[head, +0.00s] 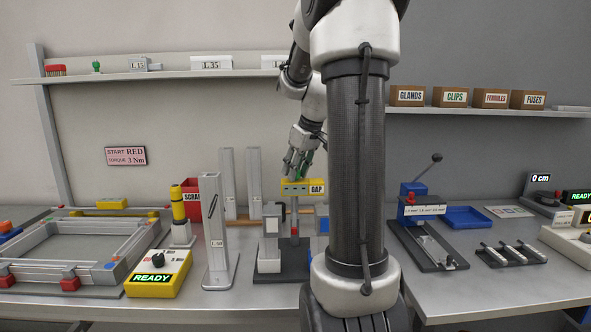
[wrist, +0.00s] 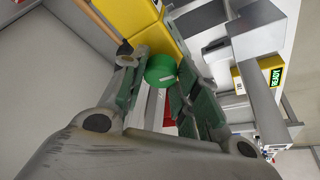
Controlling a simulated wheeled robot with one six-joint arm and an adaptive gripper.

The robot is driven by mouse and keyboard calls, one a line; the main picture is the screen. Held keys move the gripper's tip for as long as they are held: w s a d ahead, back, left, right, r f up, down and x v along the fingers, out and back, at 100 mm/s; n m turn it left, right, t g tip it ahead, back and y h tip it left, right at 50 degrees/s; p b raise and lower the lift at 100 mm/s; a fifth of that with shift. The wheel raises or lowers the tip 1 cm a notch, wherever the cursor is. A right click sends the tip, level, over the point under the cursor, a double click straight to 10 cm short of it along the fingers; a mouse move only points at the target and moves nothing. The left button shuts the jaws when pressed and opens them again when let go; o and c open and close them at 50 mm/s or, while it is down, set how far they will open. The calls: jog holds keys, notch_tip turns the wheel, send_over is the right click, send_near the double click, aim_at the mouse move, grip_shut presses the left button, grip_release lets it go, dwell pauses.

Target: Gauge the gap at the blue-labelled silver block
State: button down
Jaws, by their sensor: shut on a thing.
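My gripper (head: 297,168) is above the yellow GAP sign (head: 303,187) of a bench stand. It is shut on a green round-ended piece (wrist: 161,70), seen between the fingers in the wrist view; a bit of green also shows at the fingers in the head view. Whatever lies below the green piece is mostly hidden. Under the sign, a silver block (head: 272,220) stands on a dark base (head: 279,270), with a red part (head: 294,232) beside it. A blue patch (head: 323,225) shows at the stand's right, partly behind my arm; I cannot tell which part bears it.
A tall grey post (head: 213,235) stands close left of the stand, with a yellow READY box (head: 158,275) farther left. A red SCRAP bin (head: 193,200) is behind. A blue lever press (head: 415,200) stands at right. My arm hides the bench centre.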

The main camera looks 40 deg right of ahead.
jog(key=n+y, duration=0.1)
jog(key=n, duration=0.2)
jog(key=n+g+y, duration=0.1)
jog(key=n, duration=0.2)
jog(key=shift+d+n, duration=0.15)
jog(key=shift+n, duration=0.15)
dwell(0.4)
jog(key=c, duration=1.1)
grip_release()
jog(key=v, duration=1.2)
jog(key=shift+w+d, duration=0.1)
jog(key=shift+d, duration=0.1)
